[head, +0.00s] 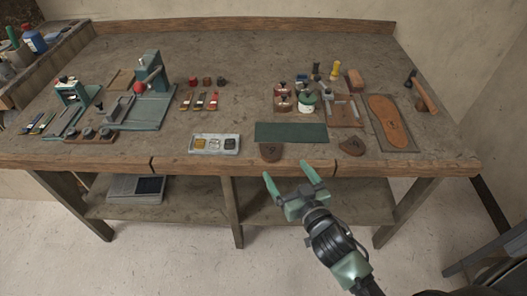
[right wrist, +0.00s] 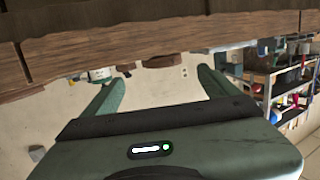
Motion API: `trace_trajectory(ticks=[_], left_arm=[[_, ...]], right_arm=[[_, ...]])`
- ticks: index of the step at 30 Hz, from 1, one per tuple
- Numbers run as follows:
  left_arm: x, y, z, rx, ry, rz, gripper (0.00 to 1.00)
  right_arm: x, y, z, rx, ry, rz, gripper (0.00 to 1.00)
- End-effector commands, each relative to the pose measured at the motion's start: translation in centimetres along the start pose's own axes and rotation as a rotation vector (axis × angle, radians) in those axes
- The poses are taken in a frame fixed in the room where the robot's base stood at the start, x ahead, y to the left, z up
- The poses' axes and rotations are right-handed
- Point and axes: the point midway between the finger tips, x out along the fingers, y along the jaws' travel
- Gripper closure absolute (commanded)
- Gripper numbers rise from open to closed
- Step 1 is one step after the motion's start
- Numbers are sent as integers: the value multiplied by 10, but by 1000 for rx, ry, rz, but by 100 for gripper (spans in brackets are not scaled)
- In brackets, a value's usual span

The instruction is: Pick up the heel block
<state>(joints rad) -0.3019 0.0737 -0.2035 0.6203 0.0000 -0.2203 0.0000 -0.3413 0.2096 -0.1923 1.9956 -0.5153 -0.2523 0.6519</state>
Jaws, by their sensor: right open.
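Two small brown rounded pieces lie near the table's front edge in the head view. One brown piece (head: 270,152) is at the front edge of the green mat, and the other brown piece (head: 352,147) is to its right. Either may be the heel block; I cannot tell which. My right gripper (head: 287,169) is open and empty, in front of the table edge, just below and right of the first piece in the picture. In the right wrist view its spread fingers (right wrist: 160,75) hold nothing, and a brown shape (right wrist: 160,61) shows by the wooden edge. My left gripper is out of view.
The wooden workbench (head: 190,170) has a raised front edge. A green mat (head: 291,132), a grey tray (head: 214,150) and an orange-brown sole (head: 388,121) on a dark board lie near the front. A green press (head: 150,75) stands at the left. Bare tabletop lies behind.

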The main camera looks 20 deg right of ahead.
Motion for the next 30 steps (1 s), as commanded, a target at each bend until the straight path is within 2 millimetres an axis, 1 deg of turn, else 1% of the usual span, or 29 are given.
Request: trace_trajectory(ticks=[3,8,14,18,21,27,28,29,30], left_arm=[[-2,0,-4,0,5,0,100],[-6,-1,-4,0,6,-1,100],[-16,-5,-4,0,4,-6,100],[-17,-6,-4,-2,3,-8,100],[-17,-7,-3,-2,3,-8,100],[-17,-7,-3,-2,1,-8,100],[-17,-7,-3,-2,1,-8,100],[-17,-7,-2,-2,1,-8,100],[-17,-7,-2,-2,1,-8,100]], right_arm=[[9,-2,-2,0,8,-7,11],[27,-2,-3,-1,7,-7,11],[56,-4,-9,-1,7,-6,11],[73,-4,-7,-1,6,-6,11],[78,-4,-6,0,4,-6,11],[78,-4,-5,0,5,-6,11],[78,-4,-5,0,5,-6,16],[78,-4,-5,0,5,-6,25],[78,-4,-5,0,5,-6,36]])
